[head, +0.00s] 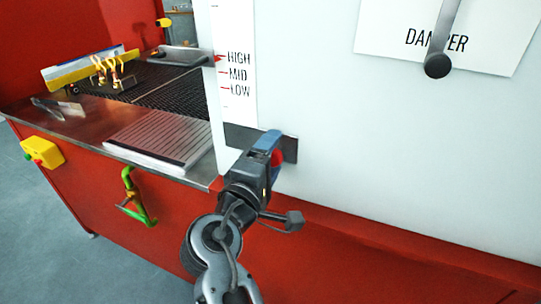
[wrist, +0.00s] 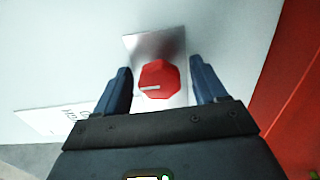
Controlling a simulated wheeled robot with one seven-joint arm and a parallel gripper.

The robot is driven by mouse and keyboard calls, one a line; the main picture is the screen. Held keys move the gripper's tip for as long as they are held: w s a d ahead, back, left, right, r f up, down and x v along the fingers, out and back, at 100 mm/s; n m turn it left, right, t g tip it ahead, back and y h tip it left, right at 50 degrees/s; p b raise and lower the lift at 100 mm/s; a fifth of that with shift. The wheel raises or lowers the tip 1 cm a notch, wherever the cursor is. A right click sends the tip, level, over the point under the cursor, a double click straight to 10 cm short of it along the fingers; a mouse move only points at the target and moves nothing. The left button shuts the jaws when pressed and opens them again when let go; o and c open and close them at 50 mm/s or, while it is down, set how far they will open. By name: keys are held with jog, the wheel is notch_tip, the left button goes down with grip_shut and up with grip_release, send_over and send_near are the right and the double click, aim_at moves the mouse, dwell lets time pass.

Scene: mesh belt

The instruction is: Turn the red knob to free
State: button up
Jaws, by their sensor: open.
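The red knob (wrist: 159,80) is an octagonal knob with a white pointer line, on a metal plate (wrist: 156,45) fixed to the white panel. In the wrist view the pointer line lies toward the left of the knob. My gripper (wrist: 165,88) is open, with one blue finger on each side of the knob and visible gaps between. In the head view my gripper (head: 272,145) is at the panel and hides most of the knob; a bit of its red (head: 277,160) shows. A label (wrist: 62,118) beside the plate is only partly in view and I cannot read it.
A damper lever (head: 437,65) hangs on the panel at upper right. A HIGH, MID, LOW scale (head: 238,75) is to the left. The mesh belt (head: 165,85), a grooved plate (head: 162,138), a yellow box (head: 42,151) and a green handle (head: 135,200) are further left.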

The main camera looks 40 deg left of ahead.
jog(key=b+v, duration=0.1)
jog(key=v, duration=0.6)
jog(key=shift+s, duration=0.35)
jog(key=shift+d, duration=0.1)
